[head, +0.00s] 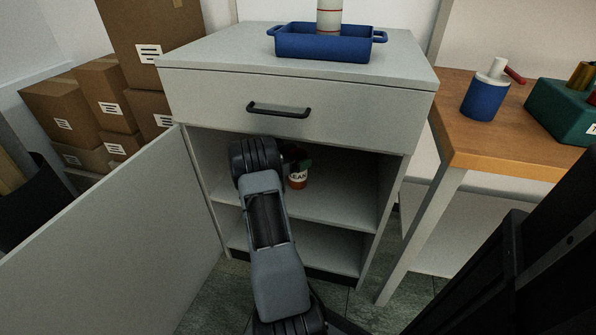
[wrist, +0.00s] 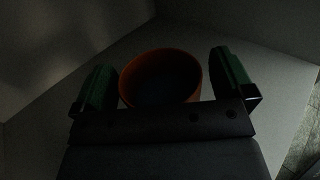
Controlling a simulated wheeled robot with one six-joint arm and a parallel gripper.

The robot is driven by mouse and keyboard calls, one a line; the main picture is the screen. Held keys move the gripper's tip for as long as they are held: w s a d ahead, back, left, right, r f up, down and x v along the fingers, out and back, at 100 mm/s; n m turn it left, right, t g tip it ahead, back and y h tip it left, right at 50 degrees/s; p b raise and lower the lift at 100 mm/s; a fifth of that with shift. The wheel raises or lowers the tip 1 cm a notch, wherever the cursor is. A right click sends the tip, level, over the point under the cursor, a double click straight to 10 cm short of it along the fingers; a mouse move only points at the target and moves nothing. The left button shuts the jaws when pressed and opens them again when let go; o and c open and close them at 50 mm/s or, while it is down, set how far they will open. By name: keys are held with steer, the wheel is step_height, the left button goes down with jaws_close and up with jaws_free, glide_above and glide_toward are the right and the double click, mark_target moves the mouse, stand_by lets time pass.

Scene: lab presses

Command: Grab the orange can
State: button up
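The orange can (head: 299,181) stands upright on the middle shelf inside the open cabinet in the head view, with a white label facing out. In the wrist view the can (wrist: 161,76) shows its orange rim and dark inside. My gripper (wrist: 165,84) has its two green-padded fingers apart, one on each side of the can. A gap shows between the right finger and the can; the left finger is close to it, and I cannot tell whether it touches. In the head view my arm hides much of the gripper and part of the can.
The cabinet (head: 390,215) has its door (head: 110,240) swung open to the left and a closed drawer (head: 290,103) above. A blue tray (head: 325,47) with a pale cylinder is on top. A wooden table (head: 500,140) stands at the right. Cardboard boxes (head: 65,105) are stacked at the left.

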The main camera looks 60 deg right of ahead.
steer(key=c, duration=1.5)
